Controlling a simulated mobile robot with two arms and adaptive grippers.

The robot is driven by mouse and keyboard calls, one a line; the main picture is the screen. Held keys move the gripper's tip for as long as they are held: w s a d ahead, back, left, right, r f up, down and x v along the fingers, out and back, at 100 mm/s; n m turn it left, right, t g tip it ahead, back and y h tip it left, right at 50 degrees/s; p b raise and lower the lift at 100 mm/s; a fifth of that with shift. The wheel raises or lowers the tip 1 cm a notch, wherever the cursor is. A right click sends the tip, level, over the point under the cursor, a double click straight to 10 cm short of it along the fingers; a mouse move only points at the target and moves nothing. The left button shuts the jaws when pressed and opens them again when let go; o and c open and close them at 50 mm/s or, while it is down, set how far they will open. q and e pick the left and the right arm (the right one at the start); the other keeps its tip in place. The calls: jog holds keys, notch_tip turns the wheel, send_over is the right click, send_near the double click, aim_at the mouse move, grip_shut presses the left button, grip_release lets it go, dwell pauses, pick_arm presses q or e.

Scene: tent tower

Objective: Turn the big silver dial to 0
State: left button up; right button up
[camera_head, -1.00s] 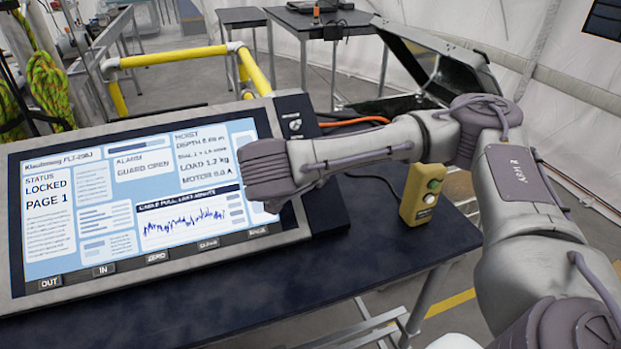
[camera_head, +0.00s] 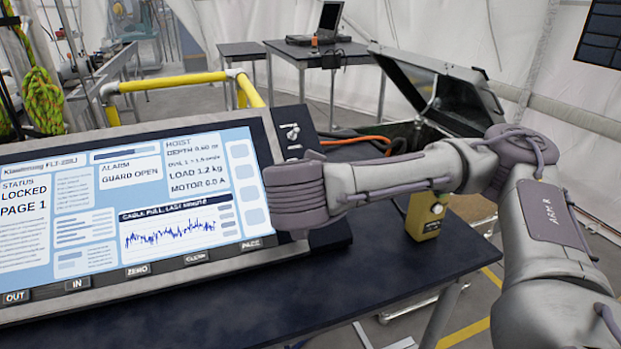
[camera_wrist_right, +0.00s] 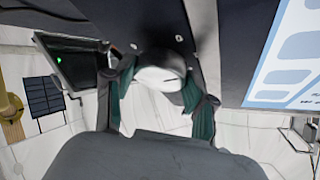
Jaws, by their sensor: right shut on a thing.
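The big silver dial (camera_wrist_right: 158,78) shows in the right wrist view as a pale rounded knob on a dark panel face. My right gripper (camera_wrist_right: 160,92) has its two green-padded fingers on either side of it and is shut on it. The dial's markings and setting cannot be read. In the head view my right wrist (camera_head: 300,190) covers the dial and the fingers, at the right edge of the control panel (camera_head: 140,270). The panel's screen (camera_head: 110,200) reads "LOCKED", "PAGE 1" and "GUARD OPEN". My left gripper is not in view.
A small toggle or key switch (camera_head: 291,132) sits on the panel above my wrist. A yellow button box (camera_head: 427,215) stands on the dark table (camera_head: 400,290) behind my right forearm. An open case (camera_head: 440,95) and yellow rails (camera_head: 180,82) are farther back. The table's front right is clear.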

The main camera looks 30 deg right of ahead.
jog(key=shift+f, duration=0.1)
jog(key=o, duration=1.2)
jog(key=shift+c, duration=0.2)
jog(key=shift+s+a, duration=0.1)
jog(key=v, duration=0.4)
jog(key=shift+a+r, duration=0.1)
jog(key=shift+r, duration=0.15)
jog(key=v, duration=0.7)
jog(key=shift+s, duration=0.3)
